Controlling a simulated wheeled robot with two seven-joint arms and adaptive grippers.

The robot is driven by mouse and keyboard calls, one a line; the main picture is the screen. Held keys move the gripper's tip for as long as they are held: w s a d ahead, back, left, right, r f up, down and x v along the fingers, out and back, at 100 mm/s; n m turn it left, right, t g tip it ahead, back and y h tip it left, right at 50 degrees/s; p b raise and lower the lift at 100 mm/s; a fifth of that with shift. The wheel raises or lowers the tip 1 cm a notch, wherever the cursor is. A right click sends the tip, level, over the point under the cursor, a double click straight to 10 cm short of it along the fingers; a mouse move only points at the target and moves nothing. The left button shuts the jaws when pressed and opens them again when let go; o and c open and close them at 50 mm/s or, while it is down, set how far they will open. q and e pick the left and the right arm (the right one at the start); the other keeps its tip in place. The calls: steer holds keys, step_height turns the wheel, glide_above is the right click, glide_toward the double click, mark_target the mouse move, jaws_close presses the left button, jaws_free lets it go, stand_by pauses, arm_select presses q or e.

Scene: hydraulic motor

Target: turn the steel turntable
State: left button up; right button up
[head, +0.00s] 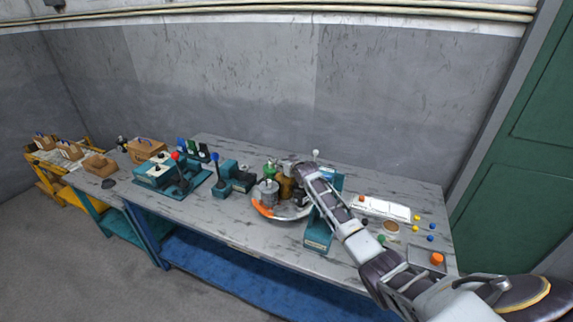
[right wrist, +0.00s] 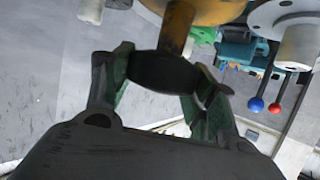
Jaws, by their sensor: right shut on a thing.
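The steel turntable (head: 266,212) is a round, shiny plate with an orange patch on its rim, standing on the workbench near its middle. A grey cylindrical part (head: 268,192), a green part (head: 269,170) and a brass-coloured part (head: 286,188) stand on it. My right arm reaches in from the lower right and hides the turntable's right side. My right gripper (right wrist: 165,85) is shut on a black round piece (right wrist: 163,70) at the end of a brass-coloured shaft (right wrist: 176,28). In the head view its fingertips are too small to make out. My left gripper is not in view.
The workbench (head: 235,228) holds lever units with a red knob (head: 175,155) and a blue knob (head: 214,156) left of the turntable.

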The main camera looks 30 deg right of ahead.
stand_by(0.4)
steer(key=o, duration=1.5)
steer(key=shift+r, duration=5)
steer(key=shift+c, duration=0.3)
